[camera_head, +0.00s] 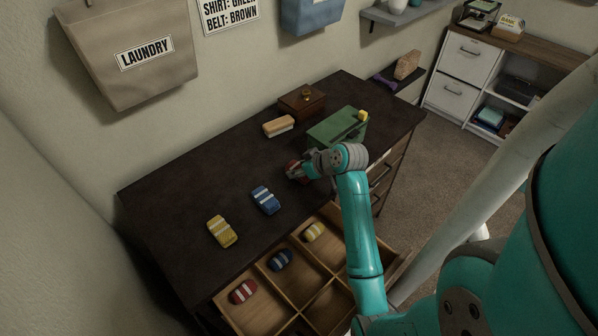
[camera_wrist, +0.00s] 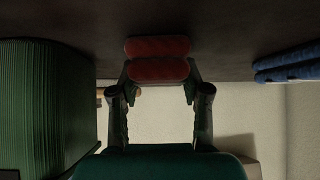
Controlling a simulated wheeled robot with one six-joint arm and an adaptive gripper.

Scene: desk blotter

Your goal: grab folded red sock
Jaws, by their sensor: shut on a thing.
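The folded red sock (camera_wrist: 157,70) sits between my fingertips in the wrist view, its two rolled layers showing against the dark dresser top. In the head view the red sock (camera_head: 292,168) shows only in part at the end of my arm. My gripper (camera_wrist: 160,82) is shut on it, one finger on each side. I cannot tell whether the sock still touches the dresser top. A folded blue sock (camera_head: 265,200) and a folded yellow sock (camera_head: 222,231) lie on the dresser, left of my gripper.
A green box (camera_head: 338,127) stands close to my gripper, with a brush (camera_head: 278,126) and wooden box (camera_head: 303,101) behind. The open divided drawer (camera_head: 296,251) holds red-striped (camera_head: 242,291), blue (camera_head: 280,260) and yellow (camera_head: 313,232) socks. The dresser's left end is clear.

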